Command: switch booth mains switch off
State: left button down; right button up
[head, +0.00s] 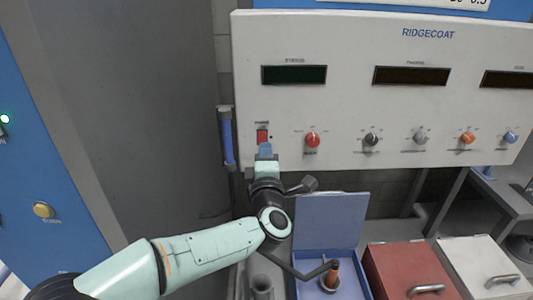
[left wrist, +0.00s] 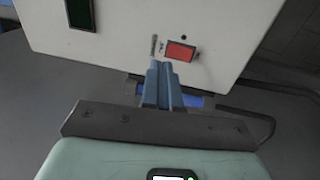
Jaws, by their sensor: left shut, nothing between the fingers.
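The booth mains switch appears as a small red rocker (head: 262,136) at the lower left of the white RIDGECOAT panel (head: 400,100), under a small label. In the left wrist view the red rocker (left wrist: 180,52) sits in a dark frame near the panel's edge. My left gripper (head: 265,149) is just below the switch, its blue-grey fingers shut and empty. In the left wrist view the fingertips (left wrist: 160,68) are together, below and left of the rocker. Whether they touch the panel, and which way the rocker is set, I cannot tell. My right gripper is not in view.
A row of knobs, the nearest one red (head: 312,140), runs right of the switch under dark displays (head: 294,75). A blue bar (head: 227,138) stands at the panel's left edge. Below are an open blue box (head: 330,222), a red box (head: 408,268) and a white box (head: 484,262).

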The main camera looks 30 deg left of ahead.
pick_arm(q)
jog(key=b+v, duration=0.1)
jog(key=v, duration=0.5)
jog(key=shift+s+r, duration=0.35)
jog(key=shift+r, duration=0.2)
jog(key=shift+a, duration=0.1)
